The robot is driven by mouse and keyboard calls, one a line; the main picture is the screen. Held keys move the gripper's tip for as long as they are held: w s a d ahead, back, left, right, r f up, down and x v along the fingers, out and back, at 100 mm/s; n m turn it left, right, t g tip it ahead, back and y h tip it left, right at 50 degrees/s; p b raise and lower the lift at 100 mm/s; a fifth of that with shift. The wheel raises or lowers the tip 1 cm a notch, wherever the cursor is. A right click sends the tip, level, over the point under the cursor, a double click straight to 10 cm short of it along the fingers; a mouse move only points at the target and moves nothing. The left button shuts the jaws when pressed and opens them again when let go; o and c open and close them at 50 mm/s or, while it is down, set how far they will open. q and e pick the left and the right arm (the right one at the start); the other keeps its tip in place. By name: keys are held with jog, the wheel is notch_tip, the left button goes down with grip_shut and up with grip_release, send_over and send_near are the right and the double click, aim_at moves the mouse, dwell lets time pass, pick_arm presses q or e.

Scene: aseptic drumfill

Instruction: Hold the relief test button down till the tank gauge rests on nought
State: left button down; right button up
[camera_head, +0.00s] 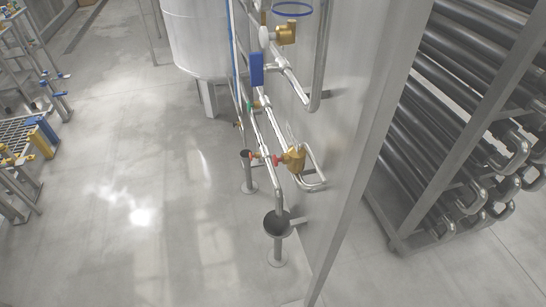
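Neither of my grippers is in view. A pale tank (196,42) stands on legs at the top centre, cut off by the frame's top edge. White pipes run down beside it, along a grey panel (345,110). An upper brass fitting (287,33) has a white round part (265,36) on its left; I cannot tell whether that is the gauge. A lower brass fitting (294,158) has small red parts (276,160) on its left. No relief test button can be made out for certain, and no gauge reading is legible.
A blue box (257,68) and a blue ring (292,9) are by the pipes. Drain funnels (277,224) stand on the floor below. A rack of steel tubes (455,120) stands right of the panel. The floor (140,190) between is clear.

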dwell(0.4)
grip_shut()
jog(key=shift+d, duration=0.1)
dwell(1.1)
